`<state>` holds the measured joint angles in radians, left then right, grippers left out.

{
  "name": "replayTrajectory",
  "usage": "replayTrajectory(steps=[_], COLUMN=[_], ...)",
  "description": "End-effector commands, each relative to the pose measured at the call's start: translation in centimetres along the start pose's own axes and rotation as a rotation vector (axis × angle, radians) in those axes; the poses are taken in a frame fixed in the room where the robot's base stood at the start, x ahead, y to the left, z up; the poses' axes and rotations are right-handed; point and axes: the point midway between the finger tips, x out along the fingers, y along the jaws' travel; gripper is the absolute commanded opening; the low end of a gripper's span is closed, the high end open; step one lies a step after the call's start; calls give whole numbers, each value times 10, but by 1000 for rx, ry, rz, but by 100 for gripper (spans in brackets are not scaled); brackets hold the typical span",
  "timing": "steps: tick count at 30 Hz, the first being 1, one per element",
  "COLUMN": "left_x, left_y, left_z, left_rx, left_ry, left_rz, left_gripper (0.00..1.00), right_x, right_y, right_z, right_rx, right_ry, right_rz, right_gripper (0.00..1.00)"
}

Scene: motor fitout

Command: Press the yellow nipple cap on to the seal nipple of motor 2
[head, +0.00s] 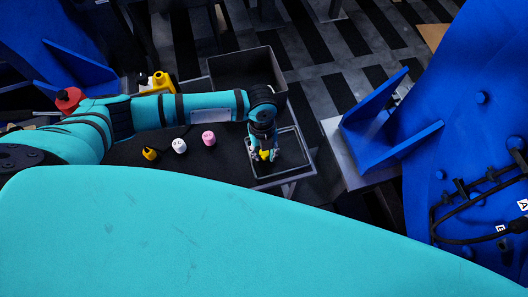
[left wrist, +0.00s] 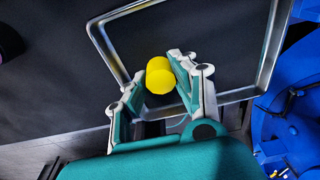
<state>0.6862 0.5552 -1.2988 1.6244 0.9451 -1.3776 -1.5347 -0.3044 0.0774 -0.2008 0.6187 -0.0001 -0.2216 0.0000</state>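The yellow nipple cap (left wrist: 160,75) sits between the fingertips of my left gripper (left wrist: 160,82), with both fingers against its sides. In the head view, my left gripper (head: 264,154) points down over the metal-rimmed tray (head: 300,150), with the yellow cap (head: 264,155) showing at its tips. The tray rim (left wrist: 97,38) frames the gripper in the left wrist view. I cannot tell how high the cap is above the tray floor. I cannot make out motor 2's seal nipple or a number on any motor. My right gripper is out of view.
On the dark table stand a pink cap (head: 209,138), a white cap (head: 180,146) and a small yellow-and-black item (head: 149,153). A dark bin (head: 245,62) stands behind. Large blue structures (head: 460,100) with black cables (head: 440,235) fill the right, beyond a floor gap.

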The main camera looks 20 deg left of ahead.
Motion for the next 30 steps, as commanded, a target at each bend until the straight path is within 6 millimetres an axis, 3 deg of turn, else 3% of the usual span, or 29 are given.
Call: replayTrajectory(steps=[14, 22, 30], left_x=[-5, -36, -33], left_y=[0, -1, 7], left_z=[0, -3, -68], left_rx=[-1, 0, 6], left_ry=[-1, -2, 5], left_rz=[-1, -3, -2], left_gripper=[13, 13, 13], right_x=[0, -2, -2], right_y=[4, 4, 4], right_z=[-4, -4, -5], right_rx=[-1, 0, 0], right_ry=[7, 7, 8], right_rz=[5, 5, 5], right_gripper=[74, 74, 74])
